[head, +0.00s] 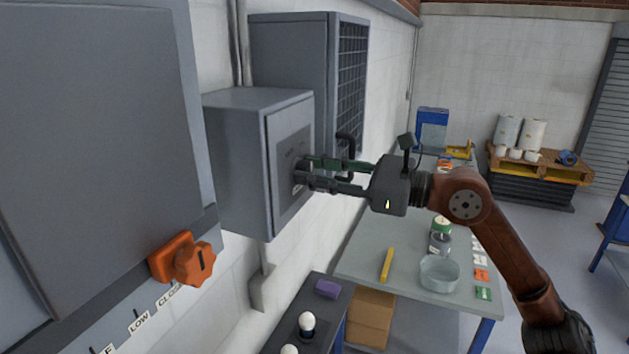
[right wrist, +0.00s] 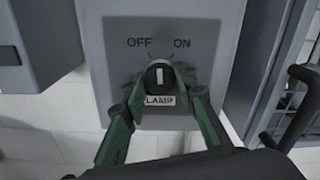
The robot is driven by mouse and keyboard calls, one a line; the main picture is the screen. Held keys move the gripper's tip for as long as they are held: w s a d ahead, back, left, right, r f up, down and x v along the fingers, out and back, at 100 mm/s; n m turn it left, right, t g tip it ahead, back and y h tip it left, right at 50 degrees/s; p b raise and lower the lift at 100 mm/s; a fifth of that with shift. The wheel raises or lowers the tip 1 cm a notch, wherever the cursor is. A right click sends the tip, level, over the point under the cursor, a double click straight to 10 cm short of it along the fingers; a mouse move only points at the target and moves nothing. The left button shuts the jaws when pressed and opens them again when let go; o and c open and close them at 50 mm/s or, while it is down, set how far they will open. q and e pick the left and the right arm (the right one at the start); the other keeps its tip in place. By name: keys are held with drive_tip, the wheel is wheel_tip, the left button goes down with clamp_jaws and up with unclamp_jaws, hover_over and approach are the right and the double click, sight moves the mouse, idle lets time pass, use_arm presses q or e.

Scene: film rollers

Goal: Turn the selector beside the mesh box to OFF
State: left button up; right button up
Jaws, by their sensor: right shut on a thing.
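The selector (right wrist: 158,75) is a round dark knob with a white pointer line, on the face of a grey box (head: 242,160) beside the mesh box (head: 351,85). In the right wrist view, OFF is printed at its upper left, ON at its upper right, and a LAMP label below. The pointer line stands about upright, between the two words. My right gripper (head: 303,173) reaches the box's face from the right, its green fingers shut on the knob from both sides. In the head view the fingers mostly hide the knob. My left gripper is out of view.
An orange knob (head: 183,259) with LOW and CLOSE labels is on the large grey cabinet (head: 95,140) at left. A black handle (head: 346,150) juts out by the mesh box. Below is a workbench (head: 365,258) with a glass dish (head: 440,273) and a yellow bar (head: 387,265).

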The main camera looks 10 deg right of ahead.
drive_tip(key=n+b, duration=0.2)
drive_tip(key=n, duration=0.3)
idle(0.6)
drive_tip(key=o, duration=1.2)
drive_tip(key=shift+c, duration=0.2)
drive_tip(key=shift+d, duration=0.1)
drive_tip(key=v, duration=1.2)
